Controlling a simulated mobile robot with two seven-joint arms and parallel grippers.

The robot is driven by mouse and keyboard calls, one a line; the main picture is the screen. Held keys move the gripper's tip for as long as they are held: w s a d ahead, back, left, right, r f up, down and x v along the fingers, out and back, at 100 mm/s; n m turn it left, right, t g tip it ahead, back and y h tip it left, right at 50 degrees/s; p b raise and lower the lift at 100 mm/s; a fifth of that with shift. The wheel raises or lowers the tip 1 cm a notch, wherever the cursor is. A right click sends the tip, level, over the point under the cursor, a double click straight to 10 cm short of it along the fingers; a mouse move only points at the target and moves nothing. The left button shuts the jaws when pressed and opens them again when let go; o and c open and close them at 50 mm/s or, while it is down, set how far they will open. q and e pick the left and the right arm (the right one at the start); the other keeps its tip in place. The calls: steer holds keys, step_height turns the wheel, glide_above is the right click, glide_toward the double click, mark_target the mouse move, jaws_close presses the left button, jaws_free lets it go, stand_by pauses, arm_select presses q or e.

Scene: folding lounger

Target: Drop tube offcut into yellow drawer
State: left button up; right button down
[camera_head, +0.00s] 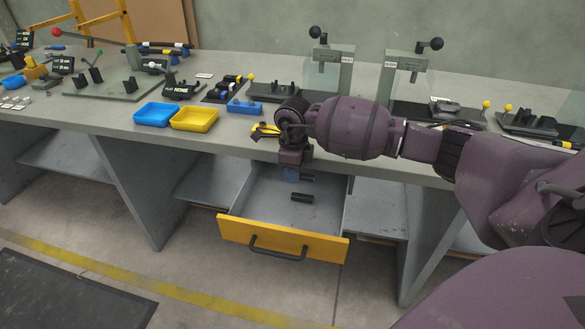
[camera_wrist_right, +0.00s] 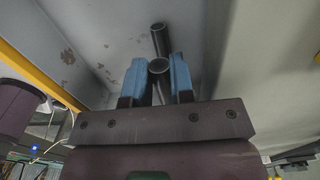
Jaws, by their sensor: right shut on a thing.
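The yellow drawer (camera_head: 282,238) stands pulled open under the bench, with a dark handle on its front and a grey inside. My right gripper (camera_head: 291,175) points down over the back part of the open drawer. Its blue fingers are shut on a short dark tube offcut (camera_head: 307,178). In the right wrist view this tube offcut (camera_wrist_right: 158,67) sits between the two blue fingers (camera_wrist_right: 160,82). A second dark tube piece (camera_head: 302,197) lies on the drawer floor; it also shows in the wrist view (camera_wrist_right: 158,38). My left gripper is out of view.
The grey bench top (camera_head: 225,145) runs just above and behind the drawer. A blue tray (camera_head: 156,115) and a yellow tray (camera_head: 194,119) stand on it to the left. A yellow-and-black item (camera_head: 265,131) lies beside my right wrist. Fixtures and clamps stand further back.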

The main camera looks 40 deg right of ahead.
steer(key=c, duration=1)
jaws_free()
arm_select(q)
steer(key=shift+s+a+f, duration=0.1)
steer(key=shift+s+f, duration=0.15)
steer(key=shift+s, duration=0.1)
arm_select(e)
steer(key=shift+o, duration=0.5)
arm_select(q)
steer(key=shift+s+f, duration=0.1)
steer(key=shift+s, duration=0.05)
arm_select(e)
steer(key=shift+r, duration=0.15)
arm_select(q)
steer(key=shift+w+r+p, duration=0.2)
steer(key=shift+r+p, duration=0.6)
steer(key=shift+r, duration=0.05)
arm_select(e)
step_height(320, 180, up, 11)
steer(key=shift+f, duration=0.2)
